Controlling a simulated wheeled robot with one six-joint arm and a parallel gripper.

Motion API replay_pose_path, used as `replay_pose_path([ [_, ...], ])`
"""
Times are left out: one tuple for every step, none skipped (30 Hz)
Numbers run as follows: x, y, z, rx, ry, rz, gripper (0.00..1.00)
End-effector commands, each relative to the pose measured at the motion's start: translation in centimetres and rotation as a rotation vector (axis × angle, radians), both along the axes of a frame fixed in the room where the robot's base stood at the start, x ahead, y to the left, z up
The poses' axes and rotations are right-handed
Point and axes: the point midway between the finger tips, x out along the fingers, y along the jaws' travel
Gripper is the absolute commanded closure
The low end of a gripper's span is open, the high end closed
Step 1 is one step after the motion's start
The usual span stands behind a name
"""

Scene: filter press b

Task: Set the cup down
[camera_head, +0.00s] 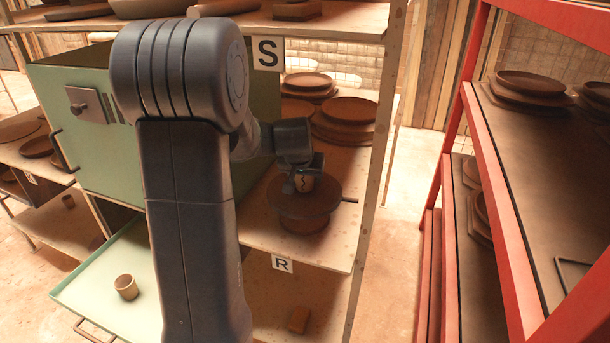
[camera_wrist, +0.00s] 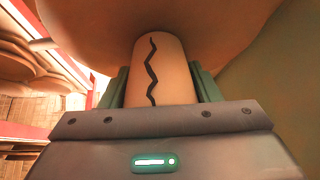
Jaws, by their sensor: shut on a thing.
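My gripper (camera_head: 306,171) is shut on a small tan cup (camera_head: 304,184) with a dark zigzag line. The cup is over the top of a round brown turntable-like stand (camera_head: 303,213) on the shelf. I cannot tell whether its base touches the stand. In the wrist view the cup (camera_wrist: 160,68) sits between the green fingers (camera_wrist: 162,88), its zigzag facing the camera. The broad brown surface of the stand (camera_wrist: 230,28) fills the top of that view behind the cup.
Stacked brown plates (camera_head: 346,118) stand behind on the same shelf (camera_head: 268,232), labelled S above and R below. A green cabinet (camera_head: 85,135) is left of my arm. Another cup (camera_head: 126,287) stands on a pale green tray (camera_head: 88,289). A red rack (camera_head: 497,190) is at right.

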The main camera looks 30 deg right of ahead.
Motion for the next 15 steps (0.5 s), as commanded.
replay_pose_path([
  [0.00, -0.01, -0.04, -0.001, -0.001, 0.000, 0.68],
  [0.00, -0.01, -0.04, -0.001, -0.001, 0.000, 0.68],
  [0.01, -0.01, -0.02, -0.001, -0.001, 0.000, 0.68],
  [0.01, -0.01, 0.00, -0.001, -0.001, 0.000, 0.68],
  [0.01, -0.01, 0.00, -0.001, -0.001, 0.000, 0.68],
  [0.01, -0.01, 0.00, -0.001, -0.001, 0.000, 0.68],
  [0.01, -0.01, -0.04, -0.001, -0.001, 0.000, 0.68],
  [0.01, -0.01, -0.12, -0.001, -0.001, 0.000, 0.68],
  [0.01, -0.01, -0.30, -0.001, -0.001, 0.000, 0.68],
  [0.01, -0.01, -0.43, -0.001, -0.001, 0.000, 0.68],
  [0.00, 0.00, -0.41, -0.001, -0.001, 0.000, 0.42],
  [0.01, -0.01, -0.29, -0.001, -0.001, 0.000, 0.34],
  [0.00, 0.00, -0.28, -0.001, -0.001, 0.000, 0.28],
  [0.00, 0.00, -0.28, -0.001, -0.001, 0.000, 0.22],
  [0.00, 0.00, -0.28, -0.001, -0.001, 0.000, 0.21],
])
